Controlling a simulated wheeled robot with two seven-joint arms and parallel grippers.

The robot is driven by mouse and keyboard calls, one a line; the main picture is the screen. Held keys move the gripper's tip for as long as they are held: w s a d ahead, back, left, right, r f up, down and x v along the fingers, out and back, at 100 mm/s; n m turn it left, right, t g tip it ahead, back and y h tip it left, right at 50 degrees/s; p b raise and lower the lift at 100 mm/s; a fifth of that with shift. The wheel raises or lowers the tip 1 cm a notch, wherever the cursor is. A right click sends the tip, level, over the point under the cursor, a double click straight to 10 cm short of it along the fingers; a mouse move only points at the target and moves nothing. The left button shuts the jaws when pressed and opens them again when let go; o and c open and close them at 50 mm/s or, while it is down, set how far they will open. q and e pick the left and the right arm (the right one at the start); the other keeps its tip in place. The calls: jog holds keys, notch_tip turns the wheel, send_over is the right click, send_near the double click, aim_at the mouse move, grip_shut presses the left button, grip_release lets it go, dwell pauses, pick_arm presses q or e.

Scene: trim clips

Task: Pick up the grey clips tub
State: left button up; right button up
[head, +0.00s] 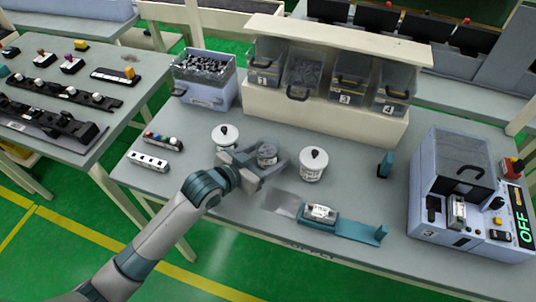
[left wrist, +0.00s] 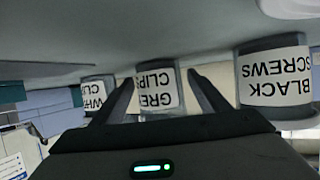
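The grey clips tub (head: 266,152) stands on the table between two white-lidded tubs in the head view. Its lid looks grey. In the left wrist view, which is upside down, its label (left wrist: 157,88) is partly readable and sits between my fingers. My left gripper (head: 272,163) is open, its fingers on either side of the tub, with gaps showing beside it. The lower part of the tub is hidden by the gripper. My right gripper is not in view.
White-lidded tubs stand close by at left (head: 225,137) and right (head: 313,165). The wrist view shows neighbours labelled black screws (left wrist: 273,78) and white clips (left wrist: 96,92). A teal fixture (head: 345,226) lies in front, bins (head: 303,75) behind, and a machine (head: 465,195) at right.

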pick_arm(q)
jog(key=shift+r, duration=0.1)
jog(key=c, duration=1.3)
notch_tip(320, 180, up, 10)
jog(key=shift+b, duration=0.8)
